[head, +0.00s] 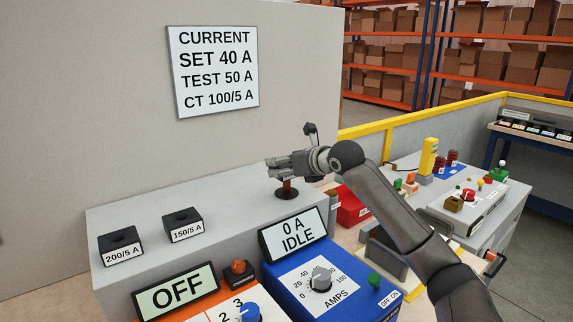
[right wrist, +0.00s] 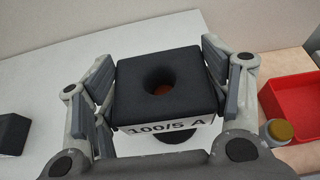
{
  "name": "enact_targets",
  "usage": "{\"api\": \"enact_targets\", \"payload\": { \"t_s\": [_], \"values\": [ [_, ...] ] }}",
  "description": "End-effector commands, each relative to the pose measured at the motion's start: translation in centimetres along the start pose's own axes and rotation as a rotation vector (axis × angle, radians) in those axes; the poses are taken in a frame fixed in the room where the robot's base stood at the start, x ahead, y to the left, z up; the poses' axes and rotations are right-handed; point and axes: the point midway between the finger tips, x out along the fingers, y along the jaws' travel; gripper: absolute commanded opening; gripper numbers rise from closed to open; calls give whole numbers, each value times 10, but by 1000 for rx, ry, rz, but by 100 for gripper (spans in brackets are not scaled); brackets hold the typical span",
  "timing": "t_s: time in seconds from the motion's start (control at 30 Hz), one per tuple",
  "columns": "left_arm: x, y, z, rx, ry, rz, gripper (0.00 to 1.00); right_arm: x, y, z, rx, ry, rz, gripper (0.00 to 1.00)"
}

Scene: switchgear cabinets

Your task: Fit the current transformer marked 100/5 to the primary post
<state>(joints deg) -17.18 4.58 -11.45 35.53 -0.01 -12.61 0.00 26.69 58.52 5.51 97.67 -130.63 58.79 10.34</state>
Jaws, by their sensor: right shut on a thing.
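The 100/5 A current transformer (right wrist: 165,80) is a black block with a round hole and a white label, seen in the right wrist view. My right gripper (right wrist: 160,72) is shut on it, one finger on each side. In the head view my right gripper (head: 284,163) is above the primary post (head: 287,186), a short red-brown post on a dark round base. There the gripper largely hides the block. Red-brown shows through the hole in the right wrist view, so the hole is roughly over the post; I cannot tell whether the post has entered it. My left gripper is not in view.
The 200/5 A (head: 120,245) and 150/5 A (head: 183,224) transformers stand on the grey bench (head: 245,210) to the left. A blue AMPS unit (head: 335,285) with a "0 A IDLE" display (head: 293,234) is in front. A red bin (head: 350,208) lies to the right.

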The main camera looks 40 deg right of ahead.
Motion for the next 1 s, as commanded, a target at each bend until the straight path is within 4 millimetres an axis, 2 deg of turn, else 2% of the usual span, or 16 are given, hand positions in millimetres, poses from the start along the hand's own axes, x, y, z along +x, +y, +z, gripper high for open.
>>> {"api": "enact_targets", "payload": {
  "t_s": [1.0],
  "values": [
    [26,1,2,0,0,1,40,9,0,-23,0,-4,0,33]
  ]
}}
